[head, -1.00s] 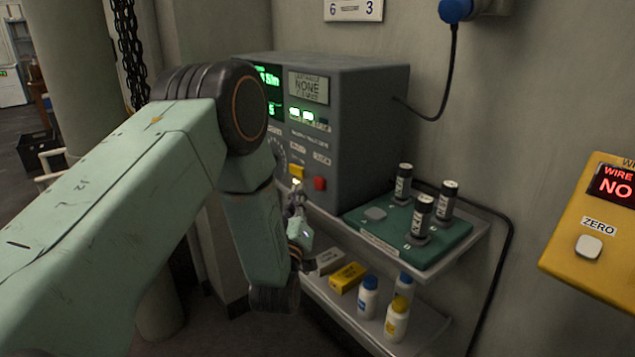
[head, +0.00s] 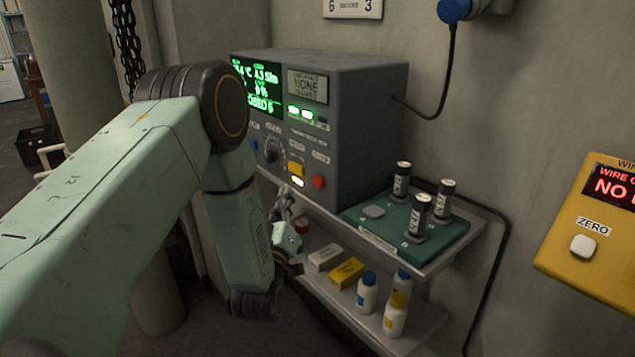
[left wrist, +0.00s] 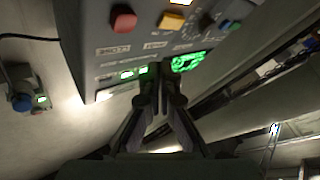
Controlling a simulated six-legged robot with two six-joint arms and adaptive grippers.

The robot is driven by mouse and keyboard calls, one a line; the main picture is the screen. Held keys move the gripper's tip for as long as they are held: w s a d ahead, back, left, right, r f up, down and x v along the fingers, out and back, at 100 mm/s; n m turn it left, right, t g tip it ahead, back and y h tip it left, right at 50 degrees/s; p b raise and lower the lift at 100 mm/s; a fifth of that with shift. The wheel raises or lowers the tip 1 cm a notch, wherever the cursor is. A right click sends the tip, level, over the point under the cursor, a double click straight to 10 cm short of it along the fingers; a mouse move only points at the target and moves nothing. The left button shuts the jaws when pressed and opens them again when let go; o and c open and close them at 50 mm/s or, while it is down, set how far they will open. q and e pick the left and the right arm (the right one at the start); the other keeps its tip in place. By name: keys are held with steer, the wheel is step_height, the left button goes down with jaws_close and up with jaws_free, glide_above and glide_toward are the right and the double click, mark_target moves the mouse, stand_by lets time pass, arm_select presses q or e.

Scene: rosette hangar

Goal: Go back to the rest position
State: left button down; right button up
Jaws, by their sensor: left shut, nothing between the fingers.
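My left arm comes in from the left in the head view and bends down in front of the shelf. My left gripper (head: 284,205) is shut and empty, left of the upper shelf's front edge and below the panel of the grey instrument (head: 365,130). In the left wrist view my left gripper's fingers (left wrist: 158,75) are together, with the instrument's panel (left wrist: 135,45) beyond them. I cannot tell the gap from the fingertips to the panel, but in the head view they look apart. My right gripper is not in view.
A green tray (head: 405,240) with upright black-and-white cylinders stands on the upper shelf (head: 470,245). The lower shelf (head: 350,315) holds a yellow box (head: 347,273), a pale box (head: 325,257) and bottles (head: 395,315). A yellow wall unit (head: 570,250) is at the right.

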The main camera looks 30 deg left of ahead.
arm_select(q)
steer(key=s+d+f+m+g+h, duration=0.3)
steer(key=s+f+g, duration=0.2)
steer(key=f, duration=0.5)
steer(key=s+d+f+m+g+h, duration=0.25)
steer(key=s+d+f+g, duration=0.2)
steer(key=f, duration=0.55)
steer(key=s+d+f+m+g, duration=0.1)
steer(key=s+d+f+g, duration=0.1)
steer(key=s, duration=0.7)
steer(key=s+d+f+m+g+h, duration=0.1)
steer(key=s+f+g, duration=0.3)
steer(key=s, duration=0.6)
steer(key=s+d+f+m+g+h, duration=0.1)
steer(key=s+d+f+g, duration=0.2)
steer(key=s, duration=0.6)
steer(key=shift+s+f+m+g, duration=0.35)
steer(key=shift+f+g, duration=0.05)
steer(key=shift+g, duration=0.35)
steer(key=shift+a, duration=0.15)
